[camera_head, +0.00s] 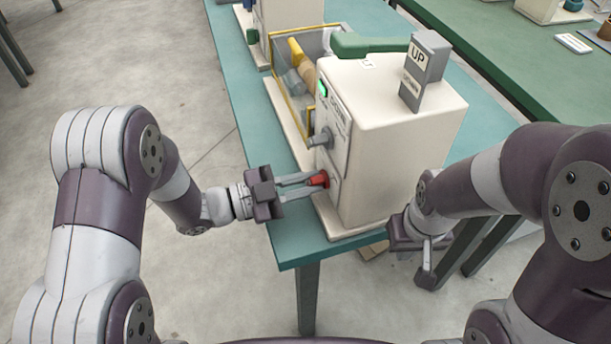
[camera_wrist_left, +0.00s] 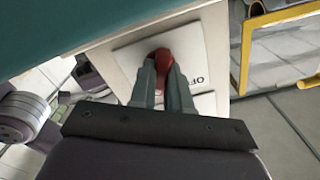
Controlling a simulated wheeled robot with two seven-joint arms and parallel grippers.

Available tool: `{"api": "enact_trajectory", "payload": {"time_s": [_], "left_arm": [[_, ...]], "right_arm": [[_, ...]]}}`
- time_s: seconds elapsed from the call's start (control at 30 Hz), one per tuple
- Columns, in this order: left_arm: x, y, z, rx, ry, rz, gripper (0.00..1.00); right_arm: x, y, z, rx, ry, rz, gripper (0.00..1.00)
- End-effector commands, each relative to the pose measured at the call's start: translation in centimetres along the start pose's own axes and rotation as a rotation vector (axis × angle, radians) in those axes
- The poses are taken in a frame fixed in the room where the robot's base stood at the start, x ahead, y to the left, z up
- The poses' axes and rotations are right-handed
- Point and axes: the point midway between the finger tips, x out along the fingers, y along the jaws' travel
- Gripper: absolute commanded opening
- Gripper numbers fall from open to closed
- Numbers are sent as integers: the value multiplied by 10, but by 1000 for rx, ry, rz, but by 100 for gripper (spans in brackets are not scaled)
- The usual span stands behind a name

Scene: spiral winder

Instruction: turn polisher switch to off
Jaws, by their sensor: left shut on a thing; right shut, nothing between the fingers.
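The polisher (camera_head: 395,125) is a cream box standing on the teal table. Its red switch (camera_head: 319,180) is low on the left-facing side and also shows in the left wrist view (camera_wrist_left: 163,59). My left gripper (camera_head: 314,183) is shut on the red switch, with the fingertips on either side of it. In the left wrist view, my left gripper (camera_wrist_left: 163,75) partly covers the white plate (camera_wrist_left: 127,57) around the switch, and the letters "OF" show beside the right finger. My right gripper (camera_head: 424,262) is shut and empty, low to the right of the polisher.
The teal table (camera_head: 292,245) has a bare strip in front of the polisher. A grey knob (camera_head: 322,138) sits above the switch. A yellow-edged bin (camera_head: 290,105) stands behind. A grey "UP" block (camera_head: 424,70) is on top of the polisher. A green table (camera_head: 490,50) stands at the right.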

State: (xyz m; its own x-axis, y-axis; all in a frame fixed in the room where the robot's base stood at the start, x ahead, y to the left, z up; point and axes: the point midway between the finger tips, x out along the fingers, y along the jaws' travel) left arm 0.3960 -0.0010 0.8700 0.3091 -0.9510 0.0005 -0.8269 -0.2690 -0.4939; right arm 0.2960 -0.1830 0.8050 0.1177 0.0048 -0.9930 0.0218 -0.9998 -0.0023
Motion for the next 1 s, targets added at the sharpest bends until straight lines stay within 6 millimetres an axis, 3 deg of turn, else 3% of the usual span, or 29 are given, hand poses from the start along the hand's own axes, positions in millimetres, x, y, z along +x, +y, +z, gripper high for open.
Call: {"api": "enact_trajectory", "payload": {"time_s": [0.03, 0.4, 1.0], "left_arm": [[0, -2, -5, -39, -1, 2, 0], [0, -2, -5, -389, -2, 1, 0], [0, -2, -3, -940, -2, 1, 0]], "right_arm": [[-11, 0, -1, 0, 0, 0, 0], [-52, 0, -6, 0, 0, 0, 0], [-108, 0, -13, 0, 0, 0, 0]]}}
